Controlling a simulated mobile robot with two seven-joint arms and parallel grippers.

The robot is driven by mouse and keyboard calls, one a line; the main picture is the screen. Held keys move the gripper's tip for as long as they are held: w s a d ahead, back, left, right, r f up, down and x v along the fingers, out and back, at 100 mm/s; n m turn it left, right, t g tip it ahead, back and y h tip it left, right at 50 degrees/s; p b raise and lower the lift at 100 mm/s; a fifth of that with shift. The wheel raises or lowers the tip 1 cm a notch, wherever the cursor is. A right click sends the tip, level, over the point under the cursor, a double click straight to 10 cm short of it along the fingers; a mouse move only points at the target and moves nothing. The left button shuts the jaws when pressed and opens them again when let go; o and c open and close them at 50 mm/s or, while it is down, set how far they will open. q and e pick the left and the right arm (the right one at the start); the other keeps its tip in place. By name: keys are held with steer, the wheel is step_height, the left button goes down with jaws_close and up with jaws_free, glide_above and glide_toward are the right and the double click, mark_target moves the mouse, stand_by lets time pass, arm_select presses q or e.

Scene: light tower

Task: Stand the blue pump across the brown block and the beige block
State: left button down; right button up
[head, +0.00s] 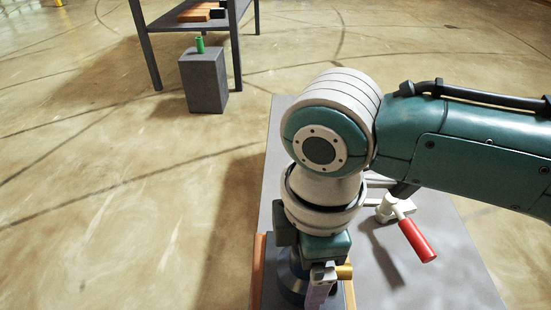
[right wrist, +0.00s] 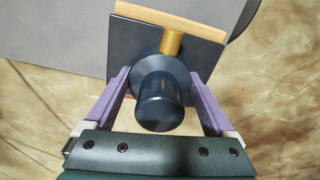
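The blue pump, a dark blue cylinder (right wrist: 160,103) on a square plate with a brass outlet (right wrist: 172,42), stands upright; in the head view its dark body (head: 290,284) shows beneath my right gripper (head: 322,285). The beige block (right wrist: 185,20) runs along the plate's far edge; it also shows in the head view (head: 350,295). The brown block (head: 258,272) shows at the plate's left edge. The plate appears to span both; the contacts are hidden. In the wrist view my right gripper's purple fingers (right wrist: 160,73) stand either side of the cylinder, with gaps. My left gripper is out of view.
The grey tabletop (head: 455,270) carries a red-handled valve (head: 415,238) right of the pump, close to my arm. A grey pedestal (head: 204,83) with a green piece (head: 200,45) stands near another table (head: 185,20) at the back. Open floor lies left.

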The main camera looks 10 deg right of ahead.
steer(key=shift+o, duration=0.8)
steer(key=shift+w, duration=0.1)
step_height(320, 180, up, 13)
steer(key=p, duration=0.8)
steer(key=shift+p, duration=0.4)
steer(key=s+a+m+t+y, duration=0.1)
steer(key=s+a+m+y, duration=0.2)
steer(key=s+a+m, duration=0.15)
steer(key=s+d+r+m+t+h, duration=0.1)
steer(key=s+d+m, duration=0.3)
steer(key=d, duration=0.3)
steer(key=s+d+r+m+t+h, duration=0.1)
steer(key=s+d+m, duration=0.2)
steer(key=d+m, duration=0.3)
steer(key=shift+s+d+r+t+h, duration=0.3)
steer(key=shift+s+d+h, duration=0.1)
steer(key=shift+d, duration=0.05)
